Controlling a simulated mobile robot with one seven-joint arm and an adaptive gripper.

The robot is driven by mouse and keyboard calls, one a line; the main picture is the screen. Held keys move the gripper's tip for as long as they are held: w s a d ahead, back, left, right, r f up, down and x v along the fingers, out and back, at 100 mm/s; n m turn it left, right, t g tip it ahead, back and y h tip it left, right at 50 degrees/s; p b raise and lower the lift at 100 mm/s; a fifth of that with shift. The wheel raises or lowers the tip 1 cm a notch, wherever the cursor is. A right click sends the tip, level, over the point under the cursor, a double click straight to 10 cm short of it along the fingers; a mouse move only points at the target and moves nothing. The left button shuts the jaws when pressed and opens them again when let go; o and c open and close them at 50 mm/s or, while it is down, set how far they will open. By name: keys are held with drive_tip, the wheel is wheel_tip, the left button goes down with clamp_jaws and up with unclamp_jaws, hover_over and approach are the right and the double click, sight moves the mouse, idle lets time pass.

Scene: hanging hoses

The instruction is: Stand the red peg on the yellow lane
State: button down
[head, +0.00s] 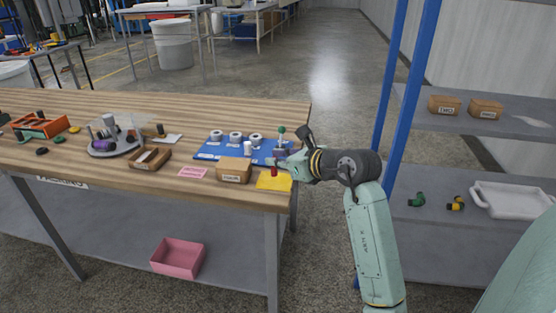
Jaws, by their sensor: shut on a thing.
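The red peg (274,170) is small and upright at the tip of my gripper (280,163), near the right end of the wooden table. My gripper reaches in from the right and is shut on the peg, its fingers covering the peg's upper part. The yellow lane (273,183) is a flat yellow patch at the table's front right corner. The peg shows over the lane's back edge. I cannot tell whether its foot touches the lane or hangs just above it.
A green-topped post (281,138) rises behind my gripper. A blue-posted shelf (410,60) stands right.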

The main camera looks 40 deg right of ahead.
drive_tip(key=shift+w+d, duration=0.75)
drive_tip(key=shift+w, duration=0.1)
drive_tip(key=shift+w+d+f+p, duration=0.1)
drive_tip(key=shift+f+p, duration=0.25)
drive_tip(key=shift+p, duration=0.15)
wheel_tip(320, 180, down, 2)
drive_tip(key=shift+f+p, duration=0.25)
drive_tip(key=shift+p, duration=0.3)
drive_tip(key=shift+f, duration=0.25)
drive_tip(key=shift+f+b, duration=0.25)
drive_tip(key=shift+b, duration=0.15)
drive_tip(key=c, duration=1.6)
unclamp_jaws()
drive_tip(key=shift+r, duration=0.1)
